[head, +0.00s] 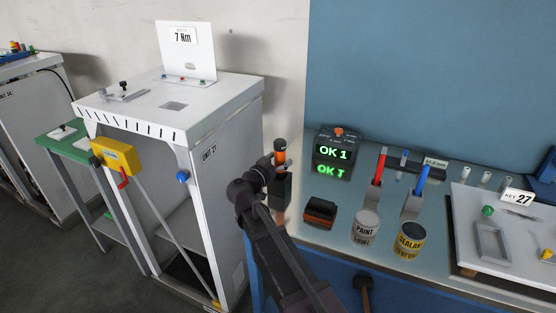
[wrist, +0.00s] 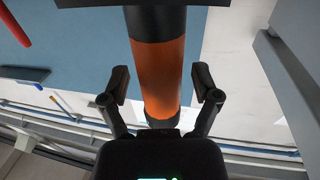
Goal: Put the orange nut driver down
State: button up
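A white cabinet (head: 222,165) stands left of the arm.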

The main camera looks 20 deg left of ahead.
jog(key=shift+r, duration=0.15)
dwell(0.3)
jog(key=v, duration=1.2)
jog(key=shift+s, duration=0.1)
dwell(0.6)
